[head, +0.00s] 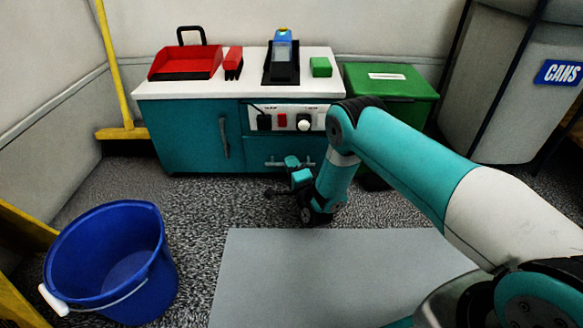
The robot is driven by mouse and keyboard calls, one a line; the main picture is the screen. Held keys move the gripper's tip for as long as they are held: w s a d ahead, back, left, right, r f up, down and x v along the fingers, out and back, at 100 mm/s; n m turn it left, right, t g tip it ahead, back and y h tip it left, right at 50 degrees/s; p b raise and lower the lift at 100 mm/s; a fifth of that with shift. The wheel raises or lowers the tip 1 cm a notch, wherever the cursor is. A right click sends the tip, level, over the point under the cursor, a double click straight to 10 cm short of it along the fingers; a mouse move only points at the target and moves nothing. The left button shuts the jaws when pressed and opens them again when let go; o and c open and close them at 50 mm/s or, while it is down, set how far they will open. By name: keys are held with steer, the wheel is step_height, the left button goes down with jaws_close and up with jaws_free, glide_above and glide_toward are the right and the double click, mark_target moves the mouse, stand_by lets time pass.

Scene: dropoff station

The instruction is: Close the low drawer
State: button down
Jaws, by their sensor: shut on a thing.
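The low drawer (262,150) is the teal front in the lower right of the teal cabinet, under the white control panel. It looks about flush with the cabinet. Its thin pale handle (271,163) runs across the front, partly hidden by my gripper. My arm reaches down from the right, and my gripper (291,164) is low in front of the drawer. The gripper is shut at the handle; the fingertips are small and the contact is hard to make out. My forearm hides the right end of the drawer.
The control panel (326,120) has a red switch and a round knob. A cabinet door with a vertical handle (224,137) is to the left. A green bin (400,95) stands right of the cabinet. A blue bucket (150,250) and a grey mat (300,290) lie nearer on the floor.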

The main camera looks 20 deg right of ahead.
steer(key=shift+w+d+r, duration=0.15)
steer(key=shift+w, duration=0.35)
steer(key=shift+w+d+r, duration=0.1)
steer(key=shift+w+d, duration=0.05)
steer(key=shift+w, duration=0.3)
steer(key=c, duration=1.2)
jaws_free()
steer(key=shift+f, duration=0.1)
steer(key=shift+s, duration=0.15)
steer(key=p+v, duration=0.7)
steer(key=v, duration=0.1)
steer(key=p+v, duration=0.7)
steer(key=v, duration=0.1)
steer(key=shift+s+p, duration=0.3)
steer(key=shift+p, duration=0.05)
steer(key=shift+s+p, duration=0.3)
steer(key=shift+p, duration=0.05)
steer(key=shift+f, duration=0.1)
